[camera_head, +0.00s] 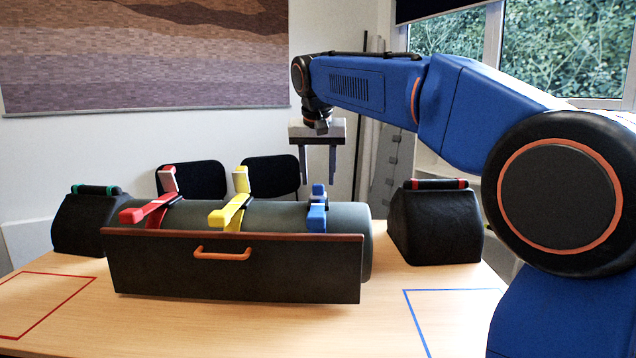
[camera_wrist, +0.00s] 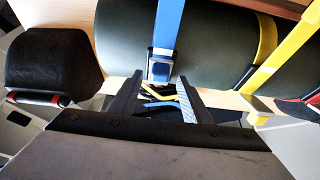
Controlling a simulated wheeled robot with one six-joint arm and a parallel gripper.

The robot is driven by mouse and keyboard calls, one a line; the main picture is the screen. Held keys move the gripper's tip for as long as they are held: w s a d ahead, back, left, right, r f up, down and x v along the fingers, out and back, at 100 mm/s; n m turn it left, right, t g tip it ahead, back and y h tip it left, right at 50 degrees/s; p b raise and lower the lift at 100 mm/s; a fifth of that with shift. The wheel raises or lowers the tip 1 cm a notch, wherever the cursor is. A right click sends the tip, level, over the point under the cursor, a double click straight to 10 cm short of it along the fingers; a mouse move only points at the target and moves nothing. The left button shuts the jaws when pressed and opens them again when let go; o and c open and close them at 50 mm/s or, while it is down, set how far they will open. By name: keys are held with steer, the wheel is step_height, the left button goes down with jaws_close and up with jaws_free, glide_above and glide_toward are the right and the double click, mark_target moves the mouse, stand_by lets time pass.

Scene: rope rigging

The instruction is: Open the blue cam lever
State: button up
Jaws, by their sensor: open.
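The blue cam lever (camera_head: 317,217) sits at the right end of a dark green roll (camera_head: 345,217), with a short blue upright part behind it. In the wrist view a blue strap (camera_wrist: 169,25) runs down the roll to a blue buckle part (camera_wrist: 160,70). My gripper (camera_head: 318,181) is open and empty, pointing down just above and behind the blue lever. In the wrist view its two fingers (camera_wrist: 160,88) stand apart on either side of the blue buckle part. No contact with the lever is visible.
A yellow lever (camera_head: 229,214) and a red lever (camera_head: 146,211) stick out along the roll to the left. A dark front panel with an orange handle (camera_head: 222,254) hides the roll's lower side. Black bags stand right (camera_head: 434,225) and left (camera_head: 85,222). The table's front right is clear.

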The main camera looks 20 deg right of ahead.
mark_target(318, 190)
steer(key=shift+x, duration=1.3)
jaws_close()
